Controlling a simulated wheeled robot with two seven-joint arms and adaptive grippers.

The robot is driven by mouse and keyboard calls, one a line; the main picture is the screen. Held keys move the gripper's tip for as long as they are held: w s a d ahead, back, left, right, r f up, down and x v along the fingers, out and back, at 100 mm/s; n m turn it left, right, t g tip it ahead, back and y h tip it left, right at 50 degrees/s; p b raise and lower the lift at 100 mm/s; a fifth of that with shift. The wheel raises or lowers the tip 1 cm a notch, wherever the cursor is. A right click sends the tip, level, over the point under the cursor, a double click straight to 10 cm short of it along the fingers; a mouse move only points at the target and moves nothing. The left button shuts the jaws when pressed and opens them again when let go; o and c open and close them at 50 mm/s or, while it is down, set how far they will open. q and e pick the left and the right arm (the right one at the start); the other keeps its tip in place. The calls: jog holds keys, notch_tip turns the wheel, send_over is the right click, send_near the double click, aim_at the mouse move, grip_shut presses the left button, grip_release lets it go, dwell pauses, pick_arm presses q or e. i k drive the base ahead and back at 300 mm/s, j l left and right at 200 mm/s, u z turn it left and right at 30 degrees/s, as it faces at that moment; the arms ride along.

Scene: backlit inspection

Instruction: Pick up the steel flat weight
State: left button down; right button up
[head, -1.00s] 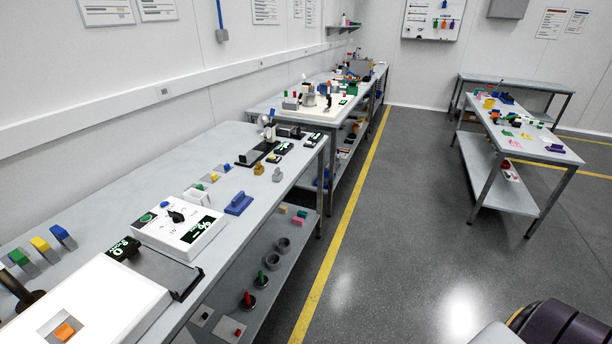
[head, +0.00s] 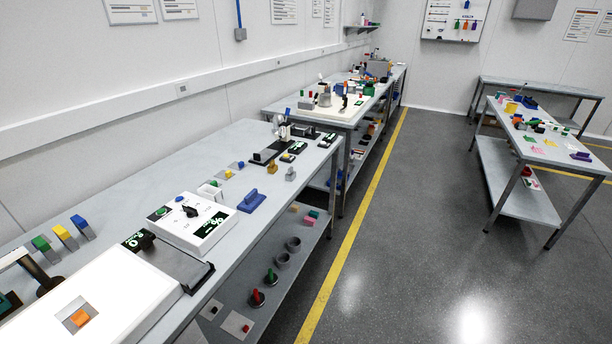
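I cannot pick out the steel flat weight for certain at this distance. A small greyish knobbed piece (head: 290,173) stands upright near the right edge of the near bench (head: 225,240), and it may be a weight. A similar brass-coloured piece (head: 272,168) stands just left of it. Neither of my grippers is in view, and nothing is seen being held.
A white control box (head: 190,220), a blue block with a handle (head: 250,201) and a bright light panel (head: 125,290) occupy the near bench. Its lower shelf holds grey rings (head: 293,244) and knobbed pieces. Open floor (head: 400,260) lies right of the yellow line.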

aim_at(289, 176)
jog(key=i+l+u, duration=0.4)
jog(key=l, duration=0.15)
jog(key=i+l+u, duration=0.4)
jog(key=l, duration=0.25)
jog(key=k, duration=0.1)
